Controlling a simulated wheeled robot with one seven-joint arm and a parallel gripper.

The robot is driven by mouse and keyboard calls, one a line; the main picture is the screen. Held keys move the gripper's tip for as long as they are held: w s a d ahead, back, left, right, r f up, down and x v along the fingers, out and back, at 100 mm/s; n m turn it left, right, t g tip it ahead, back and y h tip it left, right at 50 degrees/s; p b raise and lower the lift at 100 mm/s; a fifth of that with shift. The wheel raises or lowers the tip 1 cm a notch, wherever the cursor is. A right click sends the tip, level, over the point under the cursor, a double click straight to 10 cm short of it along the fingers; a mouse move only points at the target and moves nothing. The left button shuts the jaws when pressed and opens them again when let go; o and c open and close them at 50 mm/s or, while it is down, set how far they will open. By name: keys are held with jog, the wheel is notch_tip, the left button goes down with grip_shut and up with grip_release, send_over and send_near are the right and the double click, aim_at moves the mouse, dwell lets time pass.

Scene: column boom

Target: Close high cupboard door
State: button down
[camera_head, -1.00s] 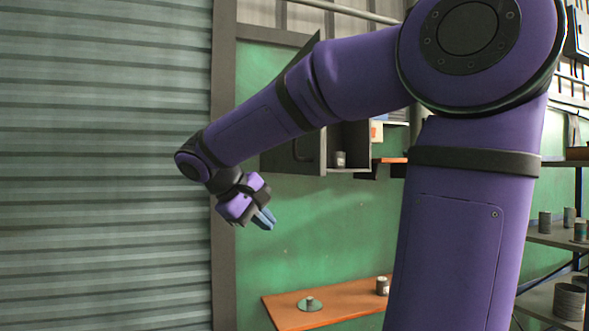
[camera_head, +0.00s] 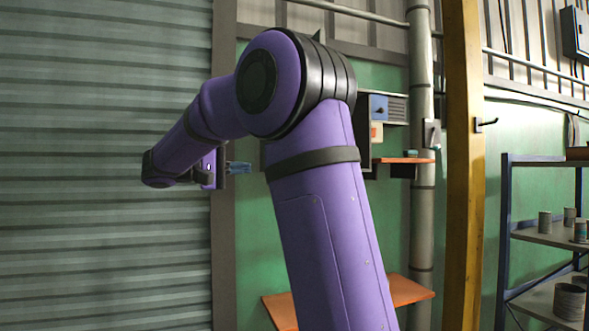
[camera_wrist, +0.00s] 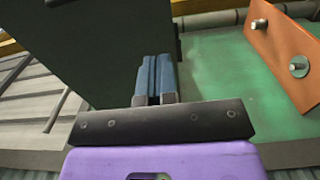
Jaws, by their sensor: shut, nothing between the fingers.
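The high cupboard (camera_head: 363,110) hangs on the green wall and is mostly hidden behind my arm in the head view; only a strip of its right side shows. A dark corner (camera_head: 317,36) sticks up above my arm, likely the door's top. In the wrist view a large dark panel (camera_wrist: 95,50), which looks like the cupboard door, fills the upper left. My gripper (camera_head: 239,168) is shut and empty, its blue fingers pointing right. In the wrist view the fingers (camera_wrist: 155,62) lie along the panel's right edge; I cannot tell whether they touch it.
A small orange shelf (camera_head: 402,160) is right of the cupboard. A yellow post (camera_head: 463,180) and can rack (camera_head: 545,238) stand right. A ribbed shutter (camera_head: 90,180) is left.

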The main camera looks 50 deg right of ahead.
jog(key=x, duration=1.3)
jog(key=shift+d+r, duration=0.1)
